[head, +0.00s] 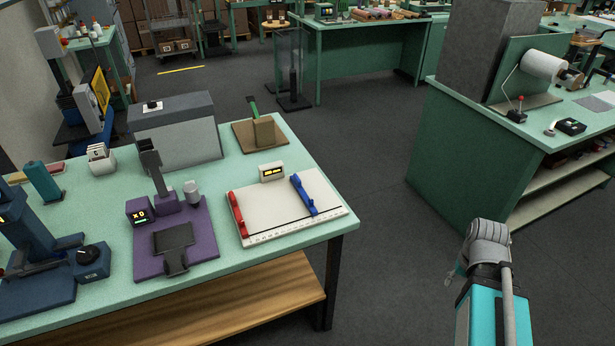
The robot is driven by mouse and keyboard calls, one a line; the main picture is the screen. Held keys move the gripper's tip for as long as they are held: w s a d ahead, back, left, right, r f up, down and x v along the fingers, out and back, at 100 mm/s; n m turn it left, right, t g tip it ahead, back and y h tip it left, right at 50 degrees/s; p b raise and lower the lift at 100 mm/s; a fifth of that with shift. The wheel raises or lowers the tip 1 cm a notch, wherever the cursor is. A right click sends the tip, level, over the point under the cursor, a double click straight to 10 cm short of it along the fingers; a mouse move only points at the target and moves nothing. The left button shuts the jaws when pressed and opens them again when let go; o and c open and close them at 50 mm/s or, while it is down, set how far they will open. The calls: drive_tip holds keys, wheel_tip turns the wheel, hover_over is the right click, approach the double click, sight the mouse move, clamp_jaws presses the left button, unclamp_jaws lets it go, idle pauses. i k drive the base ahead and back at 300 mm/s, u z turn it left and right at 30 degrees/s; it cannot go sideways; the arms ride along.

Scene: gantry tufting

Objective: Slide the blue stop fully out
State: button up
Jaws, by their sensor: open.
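The blue stop (304,196) is a slim blue piece on the right part of a white board (275,215). A red piece (237,214) lies along the board's left side. My arm shows at the lower right, over the floor and well apart from the board. I cannot make out my gripper's fingers.
The board is near the right end of a green bench (290,247). A purple device (177,236) stands to its left, and a wooden block with a green handle (264,130) stands behind. Another green bench (470,150) is at right. Open grey floor (390,240) lies between the benches.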

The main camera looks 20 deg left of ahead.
sight(295, 179)
drive_tip(key=z, duration=0.05)
drive_tip(key=k, duration=0.8)
drive_tip(key=u, duration=1)
drive_tip(key=i, duration=1)
